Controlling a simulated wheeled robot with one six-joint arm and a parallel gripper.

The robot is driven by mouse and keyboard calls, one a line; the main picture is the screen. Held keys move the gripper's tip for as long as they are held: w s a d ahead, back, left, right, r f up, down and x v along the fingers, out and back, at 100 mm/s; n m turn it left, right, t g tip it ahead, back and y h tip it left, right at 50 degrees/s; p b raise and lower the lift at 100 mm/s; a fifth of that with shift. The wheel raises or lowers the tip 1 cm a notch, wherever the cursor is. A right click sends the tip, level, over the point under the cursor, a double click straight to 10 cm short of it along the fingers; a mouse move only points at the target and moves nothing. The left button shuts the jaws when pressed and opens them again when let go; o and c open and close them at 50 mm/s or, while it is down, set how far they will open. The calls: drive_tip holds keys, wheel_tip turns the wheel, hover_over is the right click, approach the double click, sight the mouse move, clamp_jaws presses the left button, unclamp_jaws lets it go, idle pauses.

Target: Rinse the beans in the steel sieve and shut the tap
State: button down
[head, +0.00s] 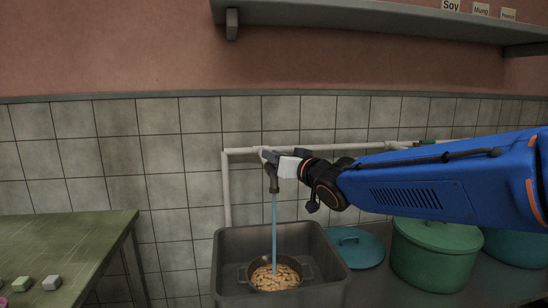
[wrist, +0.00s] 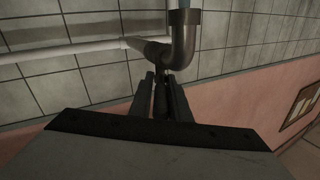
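The tap (head: 273,181) is on the pale wall pipe, and a blue stream of water (head: 274,232) runs straight down from it. The stream lands in the steel sieve (head: 248,275), which sits in the grey sink (head: 232,246) and holds pale tan beans (head: 277,276). My gripper (head: 270,160) is up at the top of the tap. In the wrist view, my gripper (wrist: 163,88) has its fingers close together on either side of the dark tap handle (wrist: 161,102), seemingly shut on it. The tap's curved spout (wrist: 184,42) is just beyond the fingers.
A green table (head: 95,237) with small cubes stands at the left. Right of the sink are a teal lid (head: 357,248), a green lidded pot (head: 434,256) and a teal pot (head: 518,246). A labelled shelf (head: 380,17) hangs above. The pale pipe (head: 335,148) runs along the tiles.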

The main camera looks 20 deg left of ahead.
drive_tip(key=shift+w+d+n+g+y, duration=0.1)
drive_tip(key=shift+n+g+y, duration=0.55)
drive_tip(key=shift+g, duration=0.45)
drive_tip(key=shift+w+n+g+y, duration=0.15)
drive_tip(key=shift+n+g+y, duration=0.5)
drive_tip(key=shift+n+g, duration=0.6)
drive_tip(key=shift+w+n+g+h, duration=0.25)
drive_tip(key=shift+n+g, duration=1.3)
drive_tip(key=shift+g, duration=0.95)
drive_tip(key=shift+w+n+g+h, duration=0.25)
drive_tip(key=shift+n+g, duration=1.35)
drive_tip(key=shift+g, duration=0.85)
drive_tip(key=shift+w+n+g+h, duration=0.25)
drive_tip(key=shift+n+g, duration=1.3)
drive_tip(key=shift+g, duration=0.95)
drive_tip(key=shift+g+h, duration=0.25)
drive_tip(key=shift+g, duration=0.05)
drive_tip(key=c, duration=1.7)
unclamp_jaws()
drive_tip(key=shift+r, duration=0.1)
drive_tip(key=shift+c, duration=0.2)
